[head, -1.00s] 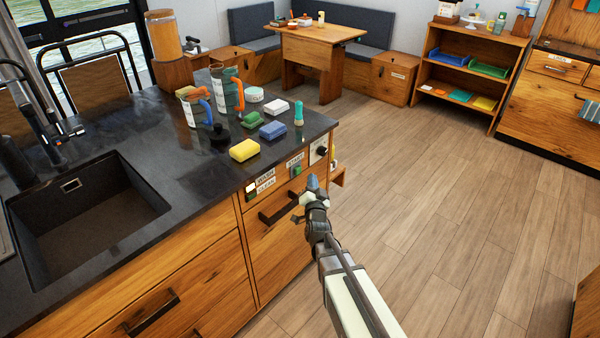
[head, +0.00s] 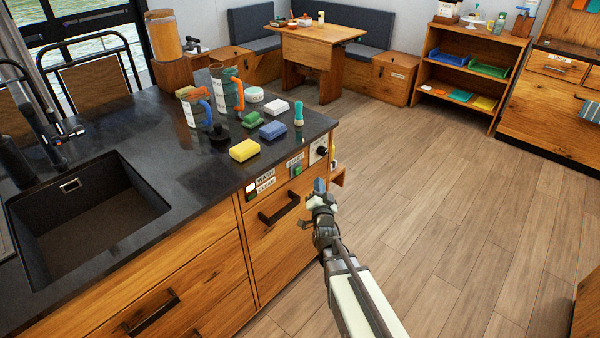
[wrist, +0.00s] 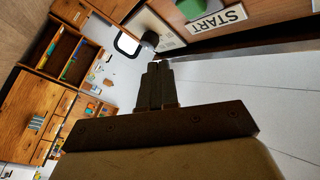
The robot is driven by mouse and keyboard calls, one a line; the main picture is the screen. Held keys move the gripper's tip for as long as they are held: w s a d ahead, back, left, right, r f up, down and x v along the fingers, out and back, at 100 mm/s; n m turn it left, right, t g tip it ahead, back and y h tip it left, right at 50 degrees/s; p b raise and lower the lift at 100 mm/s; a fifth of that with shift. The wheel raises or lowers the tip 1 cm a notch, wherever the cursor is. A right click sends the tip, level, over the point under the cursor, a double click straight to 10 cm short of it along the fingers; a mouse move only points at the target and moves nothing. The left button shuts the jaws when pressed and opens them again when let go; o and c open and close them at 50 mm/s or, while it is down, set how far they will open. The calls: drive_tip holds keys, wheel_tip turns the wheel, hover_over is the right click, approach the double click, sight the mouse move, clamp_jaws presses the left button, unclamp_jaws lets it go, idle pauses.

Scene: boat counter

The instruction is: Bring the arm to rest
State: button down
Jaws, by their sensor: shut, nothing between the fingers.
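My gripper (head: 318,190) is at the end of my arm, just in front of the counter's right corner, near the panel with the START label (head: 295,160). In the wrist view the two fingers of my gripper (wrist: 158,72) are together, with nothing between them. The START label (wrist: 217,20) and a green button (wrist: 192,8) show at the top of that view, beyond the fingers. The fingers look apart from the panel.
The dark counter (head: 150,130) carries a yellow sponge (head: 244,150), a blue sponge (head: 273,130), jugs and brushes. A sink (head: 80,210) is at left. Drawer handles (head: 279,208) stick out below. The wooden floor (head: 460,210) at right is clear.

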drive_tip(key=s+a+f+n+g+y, duration=0.1)
drive_tip(key=s+f+n+g, duration=0.1)
drive_tip(key=s+f+g, duration=0.35)
drive_tip(key=s+a+f+n+g, duration=0.1)
drive_tip(key=s+f+n+g, duration=0.15)
drive_tip(key=f, duration=0.55)
drive_tip(key=s+a+f+n+g+y, duration=0.1)
drive_tip(key=s+f+n+g, duration=0.15)
drive_tip(key=f+g, duration=0.35)
drive_tip(key=s+d+f+g, duration=0.3)
drive_tip(key=s+f, duration=0.3)
drive_tip(key=s, duration=0.8)
drive_tip(key=s+d+f+g+h, duration=0.1)
drive_tip(key=s+d+f+g, duration=0.2)
drive_tip(key=s, duration=1.1)
drive_tip(key=s+d+f+g+h, duration=0.1)
drive_tip(key=s+d+f+g, duration=0.2)
drive_tip(key=s, duration=1.1)
wheel_tip(320, 180, down, 6)
drive_tip(key=g, duration=0.3)
drive_tip(key=shift+s+d+f, duration=0.15)
drive_tip(key=shift+s+f, duration=0.05)
drive_tip(key=shift+s, duration=0.2)
idle(0.9)
